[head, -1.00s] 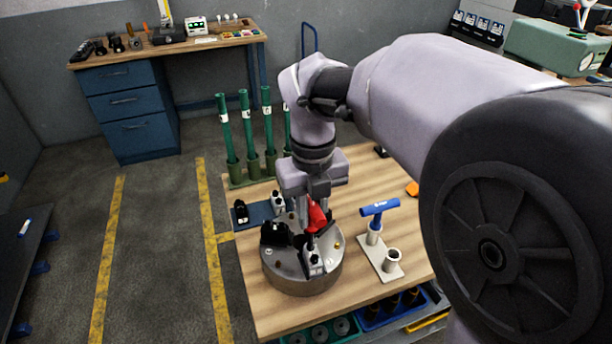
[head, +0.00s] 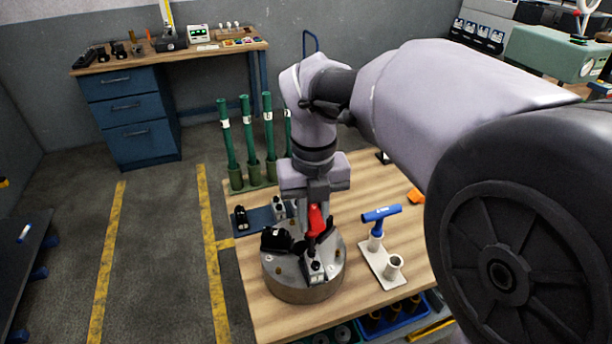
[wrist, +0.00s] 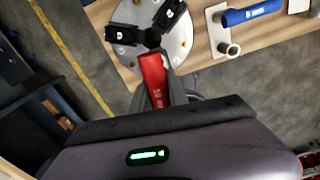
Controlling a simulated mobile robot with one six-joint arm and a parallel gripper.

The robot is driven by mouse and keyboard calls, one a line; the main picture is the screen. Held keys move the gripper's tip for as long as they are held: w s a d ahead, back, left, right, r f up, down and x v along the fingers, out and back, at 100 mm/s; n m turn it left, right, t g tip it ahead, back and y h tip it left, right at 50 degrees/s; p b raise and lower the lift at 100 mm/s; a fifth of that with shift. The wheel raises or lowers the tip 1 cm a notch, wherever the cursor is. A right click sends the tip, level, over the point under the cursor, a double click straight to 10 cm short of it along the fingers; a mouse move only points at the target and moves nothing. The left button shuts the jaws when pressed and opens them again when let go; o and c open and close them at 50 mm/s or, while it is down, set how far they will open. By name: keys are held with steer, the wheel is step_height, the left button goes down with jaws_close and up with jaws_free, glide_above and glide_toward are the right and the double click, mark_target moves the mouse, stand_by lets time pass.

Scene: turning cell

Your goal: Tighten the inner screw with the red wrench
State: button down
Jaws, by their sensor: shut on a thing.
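The red wrench (head: 316,219) is in my gripper (head: 316,203), which is shut on it above the round grey chuck (head: 300,291). In the wrist view the red handle (wrist: 154,80) reaches from the gripper side to a dark end near the chuck's middle. Whether the wrench sits on the inner screw cannot be told, as jaws and wrench hide that spot.
A blue T-handle tool (head: 381,213) stands in a pale two-socket holder (head: 378,261) right of the chuck. Spare jaws lie on a blue mat (head: 259,219) at back left. Green rods (head: 246,130) stand behind. An orange item (head: 416,196) lies at right.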

steer(key=shift+r+p, duration=1.75)
steer(key=shift+r, duration=0.6)
